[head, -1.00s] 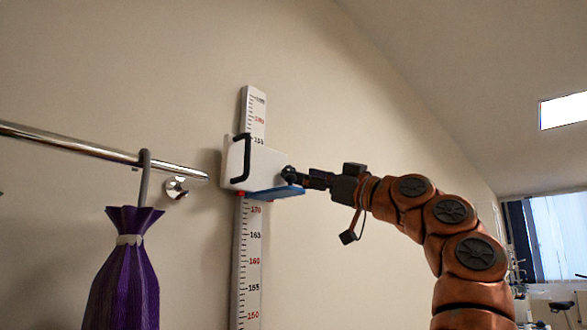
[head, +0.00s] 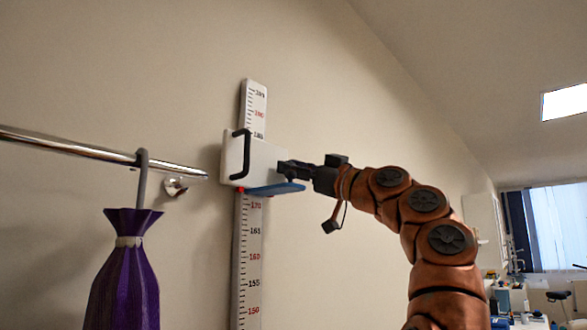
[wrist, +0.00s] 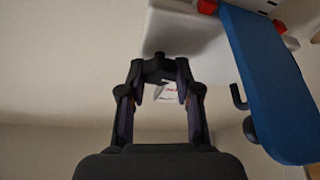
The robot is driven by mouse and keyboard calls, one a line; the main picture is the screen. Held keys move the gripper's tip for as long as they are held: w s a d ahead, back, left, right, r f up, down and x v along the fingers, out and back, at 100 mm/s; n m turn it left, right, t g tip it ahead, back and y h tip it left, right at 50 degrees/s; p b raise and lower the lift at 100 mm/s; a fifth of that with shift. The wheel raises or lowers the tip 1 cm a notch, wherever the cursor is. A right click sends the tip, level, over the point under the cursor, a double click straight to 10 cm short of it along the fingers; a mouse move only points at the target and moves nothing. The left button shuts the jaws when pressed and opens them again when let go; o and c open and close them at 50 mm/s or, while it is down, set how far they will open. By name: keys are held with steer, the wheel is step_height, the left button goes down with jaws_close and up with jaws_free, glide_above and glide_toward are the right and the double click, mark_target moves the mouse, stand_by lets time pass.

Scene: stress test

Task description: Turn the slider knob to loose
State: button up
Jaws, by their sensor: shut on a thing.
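The white slider block (head: 264,158) sits on the upright measuring scale (head: 250,255) on the wall, with a blue plate (head: 275,188) at its lower edge. My gripper (head: 284,168) is at the block's right side and hides the knob in the head view. In the wrist view, my gripper (wrist: 160,75) has its fingertips closed on a small dark knob (wrist: 159,58) by the white block (wrist: 195,42). The blue plate (wrist: 268,80) is to the right of the fingers. I cannot read the knob's loose or tight setting.
A black bracket-like handle (head: 246,155) is on the block's front. A chrome rail (head: 75,146) with a hanging purple bag (head: 125,265) is at the left. The wall right of the scale, below my arm, is clear.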

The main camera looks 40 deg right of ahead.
jaws_close()
